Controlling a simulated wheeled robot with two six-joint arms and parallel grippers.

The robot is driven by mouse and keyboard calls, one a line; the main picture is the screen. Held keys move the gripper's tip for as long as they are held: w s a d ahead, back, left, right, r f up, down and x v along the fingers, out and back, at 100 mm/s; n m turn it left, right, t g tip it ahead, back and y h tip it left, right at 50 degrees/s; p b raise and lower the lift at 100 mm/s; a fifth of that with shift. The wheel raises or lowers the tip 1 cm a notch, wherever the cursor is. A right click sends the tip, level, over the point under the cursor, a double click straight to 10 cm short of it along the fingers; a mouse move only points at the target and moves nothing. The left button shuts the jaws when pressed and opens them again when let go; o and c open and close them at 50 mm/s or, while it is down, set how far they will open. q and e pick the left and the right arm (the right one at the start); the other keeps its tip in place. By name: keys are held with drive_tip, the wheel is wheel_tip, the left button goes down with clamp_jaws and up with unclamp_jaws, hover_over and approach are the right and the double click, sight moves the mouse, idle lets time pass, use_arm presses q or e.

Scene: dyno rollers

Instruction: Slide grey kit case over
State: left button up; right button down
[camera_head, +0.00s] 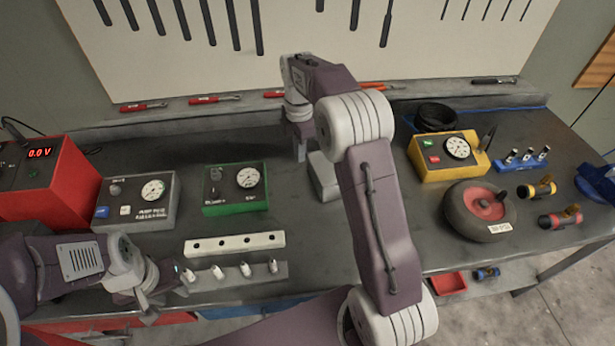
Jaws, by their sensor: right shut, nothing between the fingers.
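A plain light grey case (322,180) lies on the dark bench top near its middle, its right part hidden behind my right arm. My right gripper (300,152) points down at the case's back left corner, shut and empty; whether it touches the case I cannot tell. A grey box with a dial (135,203) stands further left, apart from both grippers. My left gripper (180,279) is low at the front left, near the left end of a grey rack of white plugs. Its fingers are too small and dark to judge their opening.
A green dial box (236,189) stands left of the case. A white bar (235,244) and the rack (236,273) lie in front of it. A yellow dial box (447,155) and a wheel (480,210) stand right of my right arm. Bare bench (310,235) shows before the case.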

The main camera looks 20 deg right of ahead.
drive_tip(key=f, duration=0.3)
drive_tip(key=d+f+p, duration=0.1)
drive_tip(key=f, duration=0.3)
drive_tip(key=d+f, duration=0.1)
drive_tip(key=f, duration=0.2)
drive_tip(key=shift+w+d+f, duration=0.1)
drive_tip(key=shift+d+f, duration=0.05)
drive_tip(key=shift+d, duration=0.05)
drive_tip(key=shift+d+f, duration=0.1)
drive_tip(key=shift+d, duration=0.5)
